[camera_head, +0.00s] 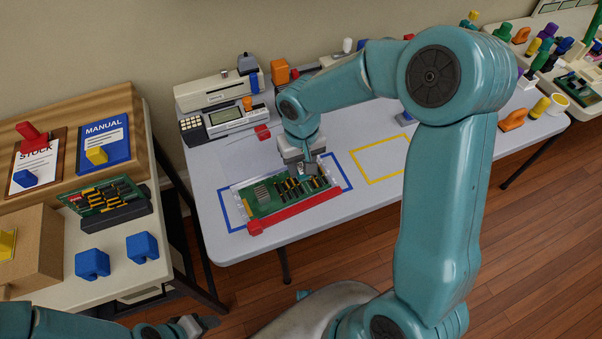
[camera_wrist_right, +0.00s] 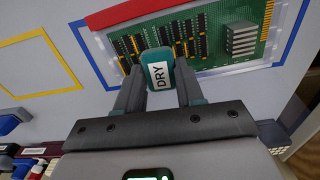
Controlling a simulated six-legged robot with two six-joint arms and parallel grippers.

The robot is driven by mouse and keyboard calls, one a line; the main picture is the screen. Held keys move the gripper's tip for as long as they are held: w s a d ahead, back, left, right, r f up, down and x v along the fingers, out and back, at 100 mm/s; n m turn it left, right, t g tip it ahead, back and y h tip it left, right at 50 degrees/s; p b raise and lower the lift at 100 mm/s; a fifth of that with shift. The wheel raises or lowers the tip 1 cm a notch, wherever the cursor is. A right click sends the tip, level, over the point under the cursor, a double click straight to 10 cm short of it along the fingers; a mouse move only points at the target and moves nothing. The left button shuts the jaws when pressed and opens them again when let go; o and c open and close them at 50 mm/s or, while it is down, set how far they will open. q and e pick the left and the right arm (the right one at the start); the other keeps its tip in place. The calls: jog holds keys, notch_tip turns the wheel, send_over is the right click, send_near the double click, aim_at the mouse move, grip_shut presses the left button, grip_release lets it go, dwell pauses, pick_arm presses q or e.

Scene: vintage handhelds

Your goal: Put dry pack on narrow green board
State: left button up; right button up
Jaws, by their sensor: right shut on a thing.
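The dry pack (camera_wrist_right: 159,75) is a small teal block with a white label reading DRY. My right gripper (camera_wrist_right: 158,88) is shut on it, with one finger on each side. In the head view my right gripper (camera_head: 305,165) points down at the back right part of a green circuit board (camera_head: 268,203). The board lies flat on the grey table inside a blue outline. In the wrist view the pack overlaps the board (camera_wrist_right: 215,40); whether it touches is unclear. My left gripper (camera_head: 206,323) is low at the bottom left, away from the table; its jaws are unclear.
A red bar (camera_head: 297,212) runs along the board's front edge. A yellow outline (camera_head: 382,158) to the right is empty. Another green board (camera_head: 105,196) stands in a black holder on the left table. Label machines (camera_head: 218,92) stand behind.

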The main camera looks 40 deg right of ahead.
aim_at(302, 169)
notch_tip(302, 169, down, 4)
jog(key=shift+f, duration=0.1)
jog(key=shift+f+b, duration=0.15)
jog(key=shift+b, duration=0.25)
jog(key=o, duration=1)
